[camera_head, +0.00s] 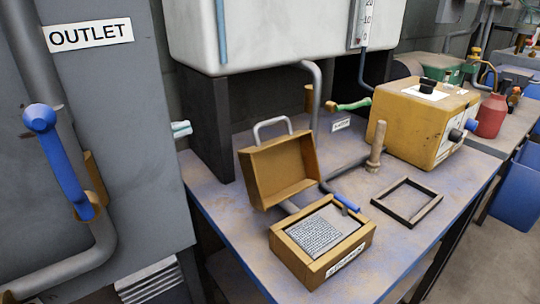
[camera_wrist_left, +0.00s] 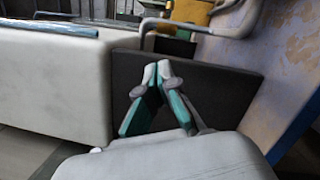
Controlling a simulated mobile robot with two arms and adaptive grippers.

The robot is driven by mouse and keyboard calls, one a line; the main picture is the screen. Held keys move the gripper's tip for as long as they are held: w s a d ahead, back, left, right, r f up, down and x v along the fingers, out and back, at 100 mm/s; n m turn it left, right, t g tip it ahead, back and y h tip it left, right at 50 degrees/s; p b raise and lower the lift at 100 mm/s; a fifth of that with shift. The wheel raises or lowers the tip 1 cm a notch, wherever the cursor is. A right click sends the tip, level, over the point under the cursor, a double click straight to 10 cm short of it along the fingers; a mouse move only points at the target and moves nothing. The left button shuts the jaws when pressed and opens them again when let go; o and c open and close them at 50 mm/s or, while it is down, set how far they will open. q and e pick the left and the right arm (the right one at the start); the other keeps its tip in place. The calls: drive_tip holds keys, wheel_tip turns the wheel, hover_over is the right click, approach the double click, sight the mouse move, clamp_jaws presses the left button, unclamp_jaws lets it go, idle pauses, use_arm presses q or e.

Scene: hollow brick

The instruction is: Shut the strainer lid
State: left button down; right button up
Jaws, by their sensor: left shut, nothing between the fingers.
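The strainer (camera_head: 292,262) is a yellow-brown box with a grey mesh inside and a label on its front, on the table. Its lid (camera_head: 278,172) stands open, tilted up at the back of the box, with a grey loop handle (camera_head: 272,122) on top. My left gripper (camera_head: 187,128) shows only as pale, teal-marked fingertips past the grey OUTLET panel's edge, left of the lid and apart from it. In the left wrist view its fingers (camera_wrist_left: 157,70) are shut with their tips together, holding nothing, before a dark panel. My right gripper is not in view.
A grey OUTLET cabinet (camera_head: 120,180) with a blue lever (camera_head: 60,155) fills the left. A white tank (camera_head: 270,35) on dark supports stands behind. A dark frame (camera_head: 432,200), a wooden-looking peg (camera_head: 376,145) and a yellow box (camera_head: 418,115) lie right of the strainer.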

sight(269, 145)
use_arm(q)
drive_tip(key=s+d+r+m+g, duration=0.2)
drive_tip(key=d+m, duration=0.1)
drive_tip(key=d, duration=1)
drive_tip(key=shift+d+m+b, duration=0.25)
drive_tip(key=shift+m+b, duration=0.05)
drive_tip(key=shift+m, duration=0.1)
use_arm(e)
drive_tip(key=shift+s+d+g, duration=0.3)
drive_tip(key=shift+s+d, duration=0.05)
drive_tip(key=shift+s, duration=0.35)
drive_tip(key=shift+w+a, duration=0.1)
